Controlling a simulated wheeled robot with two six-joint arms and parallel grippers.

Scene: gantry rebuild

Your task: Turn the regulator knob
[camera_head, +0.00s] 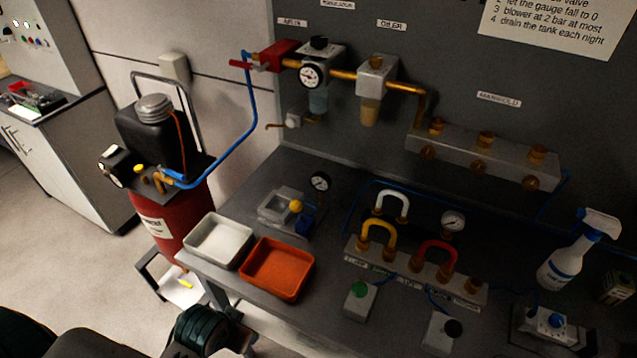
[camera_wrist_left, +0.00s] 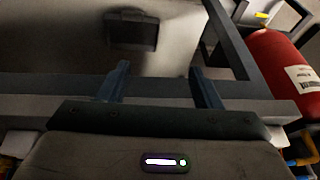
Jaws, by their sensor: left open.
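The regulator knob (camera_head: 319,42) is a small black cap on top of the silver regulator (camera_head: 325,58) on the wall panel, below its label. A round white-faced gauge (camera_head: 309,75) sits on the front of the regulator. My left gripper (camera_wrist_left: 162,88) shows in the left wrist view with its two fingers spread apart and nothing between them. It is low by a grey frame bar, far from the knob. In the head view, part of my left arm shows at the bottom left, and its fingertips cannot be made out. My right gripper is in neither view.
A red tank (camera_head: 186,222) with a blue hose (camera_head: 252,105) stands left of the workbench. White (camera_head: 218,256) and orange (camera_head: 270,292) trays sit at the bench's front left edge. A brass-fitted manifold (camera_head: 470,158) and oiler (camera_head: 372,88) are right of the regulator. A spray bottle (camera_head: 565,262) stands at right.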

